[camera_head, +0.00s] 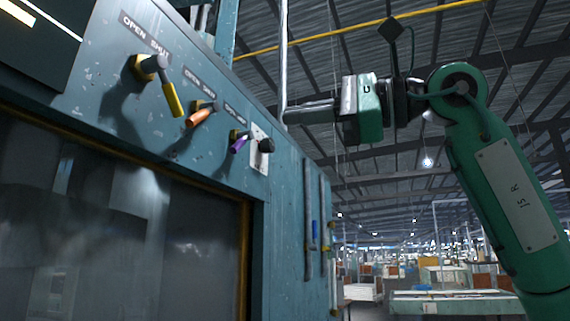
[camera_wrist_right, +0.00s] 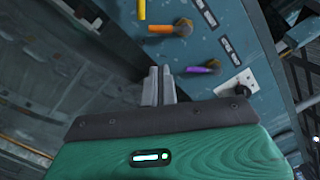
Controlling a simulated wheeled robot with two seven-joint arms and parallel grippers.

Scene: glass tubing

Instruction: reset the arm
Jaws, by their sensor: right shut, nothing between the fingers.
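My right arm (camera_head: 505,190) is green and comes in from the right in the head view, raised beside the teal cabinet. Its gripper (camera_head: 290,116) points left toward the cabinet, its grey fingers together and empty. In the right wrist view the two fingers (camera_wrist_right: 158,84) are side by side with nothing between them, over the cabinet front and apart from the handles. My left gripper does not show in either view.
The teal cabinet (camera_head: 285,200) carries a yellow handle (camera_head: 172,98), an orange handle (camera_head: 200,117) and a purple handle (camera_head: 239,145) under OPEN/SHUT labels. A black knob (camera_head: 266,145) sits on a white plate beside them. Tables (camera_head: 455,303) stand far behind. Free air surrounds my right arm.

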